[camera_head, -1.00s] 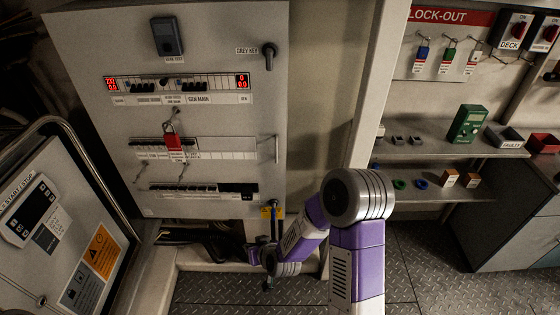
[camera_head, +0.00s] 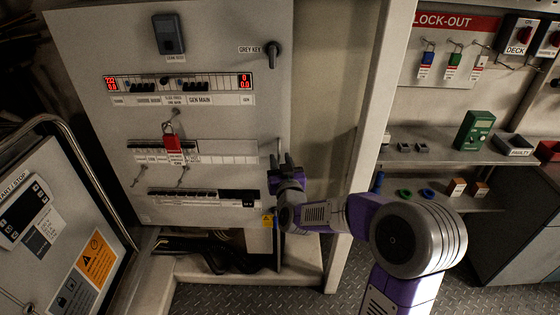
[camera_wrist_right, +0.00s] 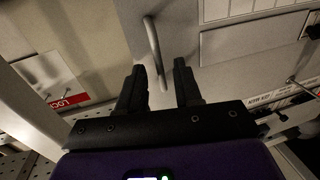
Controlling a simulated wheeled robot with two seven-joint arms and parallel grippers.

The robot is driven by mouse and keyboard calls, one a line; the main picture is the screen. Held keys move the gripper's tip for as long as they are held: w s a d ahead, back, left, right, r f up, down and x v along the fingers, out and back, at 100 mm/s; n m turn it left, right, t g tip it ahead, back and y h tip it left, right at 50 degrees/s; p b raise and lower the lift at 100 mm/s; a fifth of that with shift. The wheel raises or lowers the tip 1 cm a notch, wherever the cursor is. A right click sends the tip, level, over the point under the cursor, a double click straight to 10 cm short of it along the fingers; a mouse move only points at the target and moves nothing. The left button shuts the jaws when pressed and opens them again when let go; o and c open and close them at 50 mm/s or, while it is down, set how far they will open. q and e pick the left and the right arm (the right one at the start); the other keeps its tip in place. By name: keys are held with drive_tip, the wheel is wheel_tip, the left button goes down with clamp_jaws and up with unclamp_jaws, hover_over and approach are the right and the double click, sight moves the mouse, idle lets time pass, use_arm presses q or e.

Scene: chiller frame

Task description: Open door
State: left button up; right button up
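The door looks to be the large grey electrical panel (camera_head: 215,125) on the left of the head view, and it appears closed. A thin bar handle (camera_wrist_right: 154,50) stands on its right edge. My right gripper (camera_head: 284,160) is at that edge, just below the handle's visible upper part. In the wrist view the right gripper (camera_wrist_right: 160,68) is open, and the handle's lower part runs between its fingers, nearer the left one. Whether a finger touches it I cannot tell. My left gripper is not in view.
A red padlock (camera_head: 173,143) hangs on the panel. A dark key switch (camera_head: 272,50) sits near its upper right. A pale upright post (camera_head: 372,130) and shelves (camera_head: 450,155) stand to the right. A start/stop cabinet (camera_head: 50,240) is at the lower left.

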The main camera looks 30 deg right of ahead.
drive_tip(key=shift+w+d, duration=0.2)
drive_tip(key=shift+w, duration=0.4)
clamp_jaws()
idle(1.1)
